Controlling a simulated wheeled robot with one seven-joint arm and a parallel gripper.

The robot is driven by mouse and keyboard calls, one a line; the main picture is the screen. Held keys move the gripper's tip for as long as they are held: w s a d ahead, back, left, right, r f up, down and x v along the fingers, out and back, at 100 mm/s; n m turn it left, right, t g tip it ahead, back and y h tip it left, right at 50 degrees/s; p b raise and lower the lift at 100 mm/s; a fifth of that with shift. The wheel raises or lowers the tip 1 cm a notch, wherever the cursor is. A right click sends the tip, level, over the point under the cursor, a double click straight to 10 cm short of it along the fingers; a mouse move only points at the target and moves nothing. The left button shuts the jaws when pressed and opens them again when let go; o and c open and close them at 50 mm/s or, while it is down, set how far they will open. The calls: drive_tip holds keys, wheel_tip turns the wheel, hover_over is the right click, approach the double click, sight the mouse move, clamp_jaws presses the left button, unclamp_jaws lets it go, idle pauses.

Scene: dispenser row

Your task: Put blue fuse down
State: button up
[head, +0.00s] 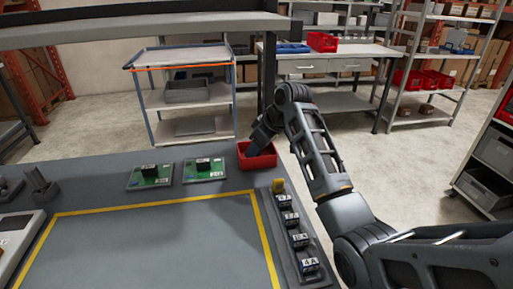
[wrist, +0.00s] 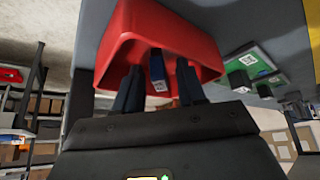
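The blue fuse (wrist: 157,68) with a white label shows in the wrist view inside the red bin (wrist: 205,48). It sits between the two dark fingers of my gripper (wrist: 158,85), with a visible gap on each side. My gripper is open around it and reaches down into the bin. In the head view the red bin (head: 262,162) stands at the far edge of the grey table, and my gripper (head: 258,147) is over and in it. The fuse is hidden there.
A dispenser row (head: 318,281) with several labelled dark blocks and a yellow piece runs along the table's right side. Two green boards (head: 133,184) (head: 218,176) lie left of the bin. The yellow-framed area (head: 160,250) is clear. A trolley (head: 180,100) stands behind.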

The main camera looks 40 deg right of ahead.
drive_tip(key=v, duration=1.2)
drive_tip(key=shift+r, duration=0.15)
